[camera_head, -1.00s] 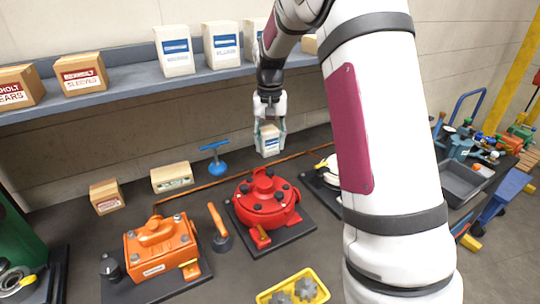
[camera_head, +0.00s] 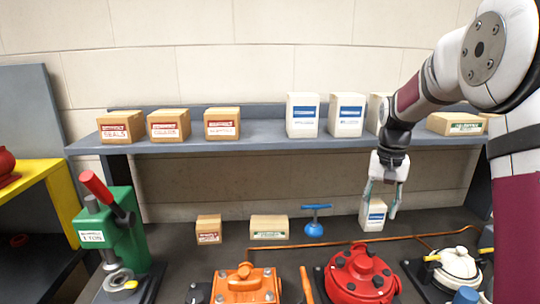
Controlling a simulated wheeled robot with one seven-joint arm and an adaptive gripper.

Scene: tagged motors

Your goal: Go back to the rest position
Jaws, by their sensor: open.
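My gripper (camera_head: 381,202) is open, fingers pointing down, over the back of the dark bench at centre right. A small white box with a blue label (camera_head: 375,214) stands upright on the bench just below and between the fingertips. One finger overlaps the box's left edge in the picture, and the other is at its right. I cannot tell whether either finger touches it. My arm comes in from the upper right and hides part of the shelf.
A grey shelf (camera_head: 250,142) above the bench holds several brown and white boxes. On the bench are a blue-handled tool (camera_head: 315,222), two small boxes, a red motor (camera_head: 362,275), an orange motor (camera_head: 246,287) and a white-topped unit (camera_head: 457,268). A green press (camera_head: 105,232) stands left.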

